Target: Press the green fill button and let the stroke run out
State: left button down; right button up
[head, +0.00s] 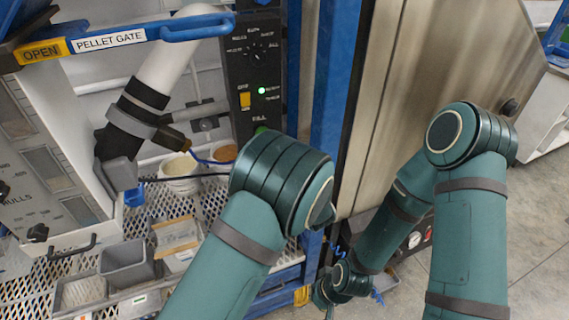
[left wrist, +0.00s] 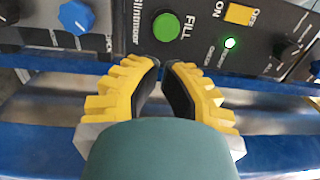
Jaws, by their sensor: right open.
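The green fill button (left wrist: 166,27) sits on a dark control panel (left wrist: 130,40) beside the word FILL in the left wrist view. In the head view a sliver of the button (head: 261,130) shows above my left arm. The yellow ribbed fingers of my left gripper (left wrist: 160,64) are in front of the panel with tips nearly together, nothing between them. The tips appear just below the button; I cannot tell the depth gap. My left gripper is hidden in the head view. My right gripper (head: 324,296) is open and low, partly hidden by my arm, away from the panel.
Beside the button are a yellow switch (left wrist: 240,13), a lit green lamp (left wrist: 230,43) and a blue knob (left wrist: 76,17). A blue rail (left wrist: 40,67) runs below the panel. A white pipe (head: 172,62), cups (head: 180,167) and a grey bin (head: 127,263) stand left.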

pick_arm(q)
jog(key=b+x, duration=0.1)
jog(key=x, duration=0.8)
jog(key=shift+w, duration=0.4)
jog(key=shift+w+a, duration=0.1)
jog(key=shift+a, duration=0.05)
